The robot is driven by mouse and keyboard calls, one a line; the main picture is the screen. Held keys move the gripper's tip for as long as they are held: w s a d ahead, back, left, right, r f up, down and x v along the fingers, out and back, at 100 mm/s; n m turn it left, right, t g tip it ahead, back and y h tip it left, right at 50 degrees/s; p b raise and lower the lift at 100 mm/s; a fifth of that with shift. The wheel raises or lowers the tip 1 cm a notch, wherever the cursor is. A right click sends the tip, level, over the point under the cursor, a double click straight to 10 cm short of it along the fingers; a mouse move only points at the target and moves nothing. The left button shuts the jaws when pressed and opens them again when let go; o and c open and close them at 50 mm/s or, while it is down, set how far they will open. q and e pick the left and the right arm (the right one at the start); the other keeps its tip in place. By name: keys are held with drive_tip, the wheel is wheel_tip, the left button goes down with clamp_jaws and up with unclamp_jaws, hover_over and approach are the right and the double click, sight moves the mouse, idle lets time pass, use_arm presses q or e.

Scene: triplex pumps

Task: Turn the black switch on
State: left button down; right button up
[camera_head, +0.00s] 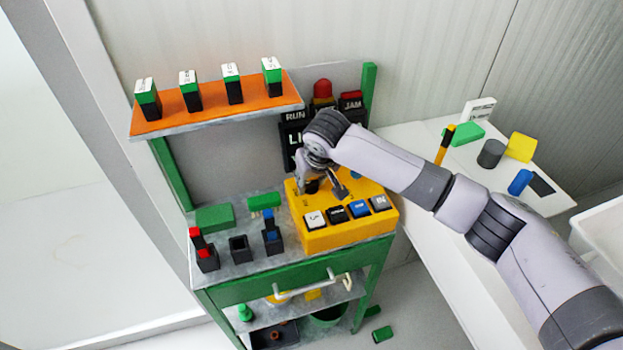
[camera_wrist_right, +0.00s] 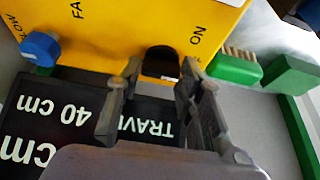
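The yellow control box (camera_head: 318,240) stands on the green-framed bench. Its black switch (camera_wrist_right: 161,62) shows in the right wrist view, beside the printed word ON. In the head view the switch is mostly hidden by my right gripper (camera_head: 325,188), which is over the back part of the box. In the right wrist view my right gripper (camera_wrist_right: 160,72) is open, with one finger on each side of the switch. A narrow gap seems to show beside the switch; whether either finger touches it I cannot tell. My left gripper is in neither view.
A blue knob (camera_wrist_right: 40,48) sits on the same box. Several labelled buttons line its front. A black display panel (camera_wrist_right: 60,125) is close to my right gripper. An orange shelf (camera_head: 215,108) with labelled blocks is at left. A white table (camera_head: 400,140) is at right.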

drive_tip(key=c, duration=0.6)
drive_tip(key=shift+r, duration=0.1)
drive_tip(key=n+y+p, duration=0.1)
drive_tip(key=n+p, duration=0.1)
drive_tip(key=shift+d+r+n, duration=0.1)
drive_tip(key=shift+n, duration=0.2)
drive_tip(key=n+g+p, duration=0.1)
drive_tip(key=n, duration=0.1)
drive_tip(key=shift+w+n+y+p, duration=0.1)
drive_tip(key=shift+n+y+p, duration=0.2)
drive_tip(key=shift+n+y, duration=0.1)
drive_tip(key=n, duration=0.2)
drive_tip(key=shift+f+n+g+y, duration=0.2)
drive_tip(key=shift+n+g+y, duration=0.1)
drive_tip(key=shift+g+y, duration=0.1)
drive_tip(key=shift+w+d+n+g+b, duration=0.15)
drive_tip(key=shift+n+g+b, duration=0.6)
drive_tip(key=shift+n, duration=1.15)
drive_tip(key=shift+r, duration=0.1)
